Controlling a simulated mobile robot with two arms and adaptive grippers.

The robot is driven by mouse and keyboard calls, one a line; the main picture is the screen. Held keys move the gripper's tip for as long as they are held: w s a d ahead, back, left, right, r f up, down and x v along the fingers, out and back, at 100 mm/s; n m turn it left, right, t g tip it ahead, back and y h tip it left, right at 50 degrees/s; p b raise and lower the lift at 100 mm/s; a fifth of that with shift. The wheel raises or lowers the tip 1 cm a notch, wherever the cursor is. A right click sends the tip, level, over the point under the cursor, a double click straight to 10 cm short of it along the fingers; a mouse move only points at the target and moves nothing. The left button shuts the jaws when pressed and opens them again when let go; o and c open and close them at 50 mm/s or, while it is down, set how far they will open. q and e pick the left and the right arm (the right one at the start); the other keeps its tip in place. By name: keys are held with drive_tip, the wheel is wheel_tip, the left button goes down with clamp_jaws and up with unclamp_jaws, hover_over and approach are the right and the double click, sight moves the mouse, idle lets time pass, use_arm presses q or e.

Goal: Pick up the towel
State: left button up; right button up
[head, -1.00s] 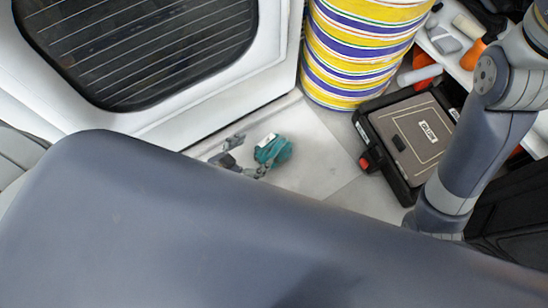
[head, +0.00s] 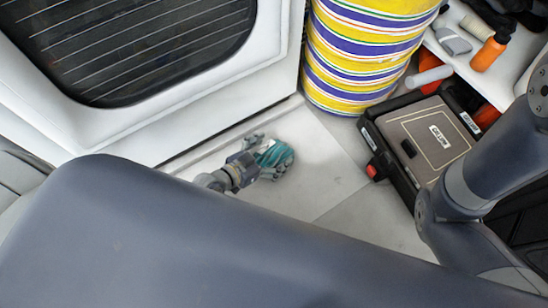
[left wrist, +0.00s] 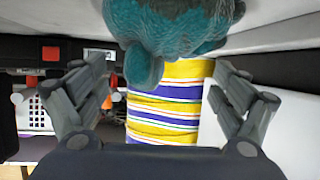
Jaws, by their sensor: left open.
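The towel (head: 275,160) is a teal, crumpled bundle on the pale floor near the white door frame in the head view. In the left wrist view the towel (left wrist: 175,30) fills the top middle, beyond and between the fingers. My left gripper (head: 256,150) is right beside the towel in the head view and overlaps its left side. In the left wrist view the left gripper (left wrist: 163,68) is open, with one finger on each side and nothing held. I cannot tell whether a finger touches the towel. My right gripper is not in view.
A yellow, purple and white striped drum (head: 360,50) stands behind the towel. A black and brown case (head: 425,140) lies on the floor to the right. A white shelf with an orange bottle (head: 491,50) is at the upper right. Bare floor (head: 335,185) lies between towel and case.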

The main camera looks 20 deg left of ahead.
sight(281, 147)
use_arm(q)
drive_tip(key=b+x, duration=0.2)
drive_tip(key=x, duration=0.1)
drive_tip(key=shift+w+d+f, duration=0.1)
drive_tip(key=shift+w+f, duration=0.05)
drive_tip(key=shift+f, duration=0.05)
drive_tip(key=shift+w+d, duration=0.15)
drive_tip(key=shift+w, duration=0.1)
drive_tip(key=c, duration=1)
